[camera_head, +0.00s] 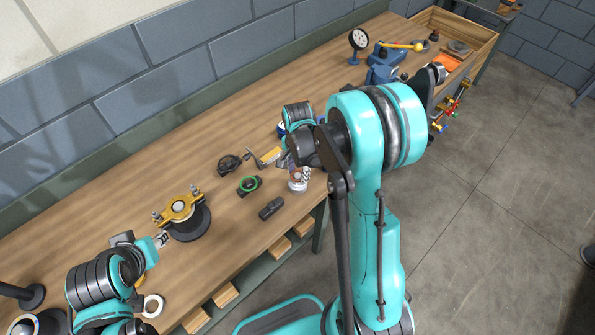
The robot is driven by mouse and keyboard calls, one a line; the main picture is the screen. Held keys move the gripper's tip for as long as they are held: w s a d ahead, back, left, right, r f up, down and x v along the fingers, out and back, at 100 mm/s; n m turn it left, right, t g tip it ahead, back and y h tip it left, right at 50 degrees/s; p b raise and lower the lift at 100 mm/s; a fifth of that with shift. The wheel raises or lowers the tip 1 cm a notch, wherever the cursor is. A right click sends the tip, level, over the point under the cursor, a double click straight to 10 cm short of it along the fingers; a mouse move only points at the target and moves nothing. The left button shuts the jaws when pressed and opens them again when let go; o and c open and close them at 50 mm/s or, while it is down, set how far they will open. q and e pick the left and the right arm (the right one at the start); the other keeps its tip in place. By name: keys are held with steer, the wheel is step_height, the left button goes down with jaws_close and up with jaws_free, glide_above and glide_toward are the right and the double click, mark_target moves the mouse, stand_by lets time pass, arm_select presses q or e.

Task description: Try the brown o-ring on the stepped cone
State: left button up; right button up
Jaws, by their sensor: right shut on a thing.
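My right arm covers much of the view, and its gripper (298,170) is low over the bench's front edge, just below the dark wrist. It is shut on a small brownish thing, which I take to be the brown o-ring; it is too small and covered to see its outline. A pale, stepped-looking piece (299,185) stands right under the jaws, probably the stepped cone. I cannot tell whether ring and cone touch. My left gripper (156,243) is at the lower left near the yellow clamp; its finger opening cannot be made out.
A black round part with a green ring (249,185), another black round part (229,164) and a black block (271,208) lie left of the right gripper. A yellow clamp (181,206) on a dark round base, a white roll (152,305), a blue vise (384,65) and a dial gauge (358,39) stand on the bench.

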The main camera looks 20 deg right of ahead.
steer(key=shift+f+b, duration=0.35)
steer(key=shift+f, duration=0.15)
steer(key=o, duration=0.8)
steer(key=shift+r, duration=0.15)
step_height(320, 180, up, 9)
steer(key=p, duration=0.6)
